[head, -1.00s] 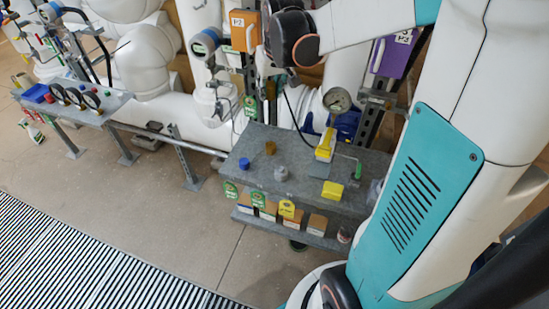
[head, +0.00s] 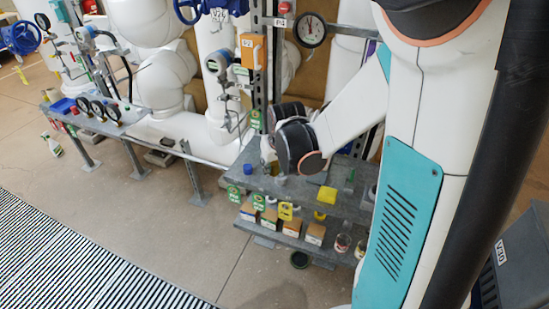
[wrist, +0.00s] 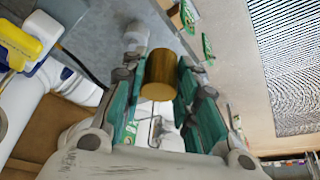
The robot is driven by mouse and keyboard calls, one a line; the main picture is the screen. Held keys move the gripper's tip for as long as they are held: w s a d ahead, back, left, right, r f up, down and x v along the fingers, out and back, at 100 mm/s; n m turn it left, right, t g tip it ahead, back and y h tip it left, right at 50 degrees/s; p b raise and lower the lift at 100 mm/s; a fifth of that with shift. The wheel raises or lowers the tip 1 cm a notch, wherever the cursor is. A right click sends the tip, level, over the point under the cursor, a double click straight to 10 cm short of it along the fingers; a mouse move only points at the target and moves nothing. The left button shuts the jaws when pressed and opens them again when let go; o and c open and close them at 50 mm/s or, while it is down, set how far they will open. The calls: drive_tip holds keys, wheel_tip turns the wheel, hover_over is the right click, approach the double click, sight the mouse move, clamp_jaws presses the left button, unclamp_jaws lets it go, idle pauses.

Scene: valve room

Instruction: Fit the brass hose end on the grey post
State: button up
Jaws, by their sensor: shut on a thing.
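In the wrist view, the brass hose end (wrist: 158,77), a short brass-brown cylinder, sits between the teal-padded fingers of my gripper (wrist: 161,85). The gripper is shut on it. A light grey cylinder that looks like the grey post (wrist: 137,34) stands just beyond, a little left of the brass in that view. The gap between them cannot be judged. In the head view, my arm's dark wrist joint is over the grey bench (head: 262,184) and hides most of the gripper and the brass end. The post's top (head: 280,179) shows only slightly below the wrist.
A blue cap (head: 247,169) stands left on the bench, and a yellow block (head: 327,195) lies to the right. Green and yellow tags and several small boxes (head: 292,228) are on the lower shelf.

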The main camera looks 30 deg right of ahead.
drive_tip(key=shift+w+d+f+b, duration=0.3)
drive_tip(key=shift+w+d+f, duration=0.15)
drive_tip(key=shift+w+d, duration=0.35)
drive_tip(key=shift+w+d+f+b, duration=0.35)
drive_tip(key=shift+w+d, duration=0.3)
drive_tip(key=shift+d, duration=0.4)
drive_tip(key=shift+w+d+f+b, duration=0.25)
drive_tip(key=shift+w+d+f, duration=0.25)
drive_tip(key=shift+w+d, duration=0.3)
drive_tip(key=shift+s+f+b, duration=0.15)
drive_tip(key=shift+f+b, duration=0.85)
drive_tip(key=shift+f, duration=0.2)
drive_tip(key=shift+f, duration=0.1)
drive_tip(key=shift+f+b, duration=0.25)
drive_tip(key=shift+b, duration=0.2)
drive_tip(key=shift+f+b, duration=0.7)
drive_tip(key=shift+f, duration=0.25)
drive_tip(key=o, duration=1)
drive_tip(key=shift+c, duration=0.2)
drive_tip(key=shift+r, duration=0.1)
